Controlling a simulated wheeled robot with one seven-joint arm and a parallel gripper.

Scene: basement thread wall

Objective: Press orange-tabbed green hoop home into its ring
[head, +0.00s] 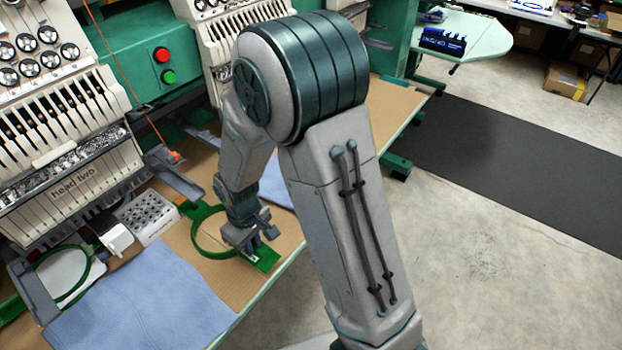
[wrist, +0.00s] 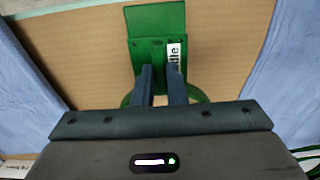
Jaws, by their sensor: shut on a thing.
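A green hoop (head: 197,234) lies over the tan worktable, between two blue cloths. A green arm with a small orange tip (head: 180,201) shows at its far left side. A flat green plate (head: 267,257) sits at its near right side. My gripper (head: 248,240) is at this near side, pointing down. In the wrist view my gripper (wrist: 161,70) has its two fingers close together on the green bracket (wrist: 151,50), beside a white label ending in "dle". Ring arcs show behind the fingers. I cannot tell whether the hoop is seated in a ring.
A blue cloth (head: 140,305) lies at the near left; another lies right of the hoop. A second green hoop (head: 82,278) is under the machine head marked "head two" (head: 70,190). A white block with holes (head: 147,215) stands beside it. Bare floor lies right.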

